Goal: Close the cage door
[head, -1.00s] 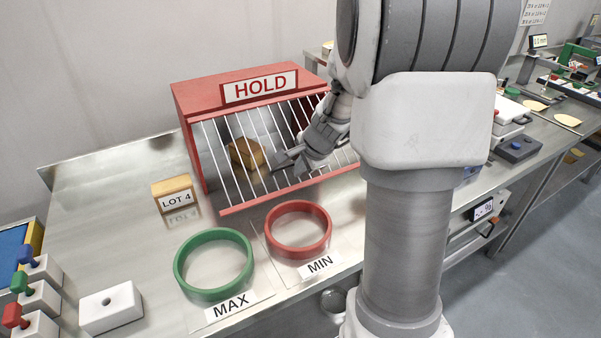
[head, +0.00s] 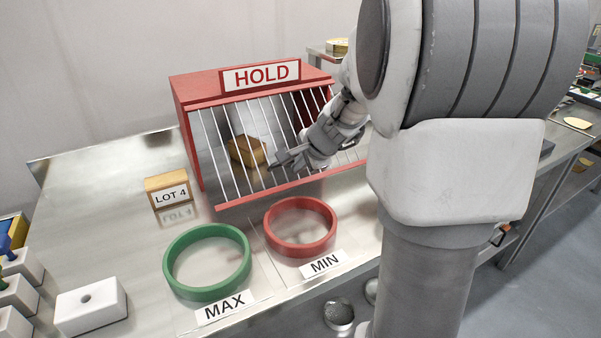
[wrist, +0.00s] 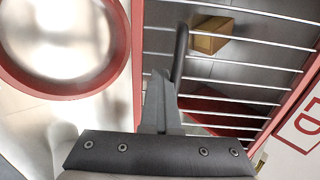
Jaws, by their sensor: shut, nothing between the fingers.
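The red cage (head: 190,88) marked HOLD stands on the steel bench. Its door (head: 238,203), white bars with a red lower rail, leans outward at the bottom, so it stands partly open. The door bars also show in the wrist view (wrist: 238,100). A tan block (head: 245,152) lies inside behind the bars, and shows in the wrist view (wrist: 211,36). My gripper (head: 278,161) is shut and empty at the front of the bars, right of the block. In the wrist view its fingers (wrist: 160,98) overlap the door; I cannot tell whether they touch it.
A red ring (head: 300,252) at MIN and a green ring (head: 172,276) at MAX lie before the cage. A LOT 4 block (head: 168,179) stands left of it. A white block (head: 90,318) sits front left. Bare bench lies at far left.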

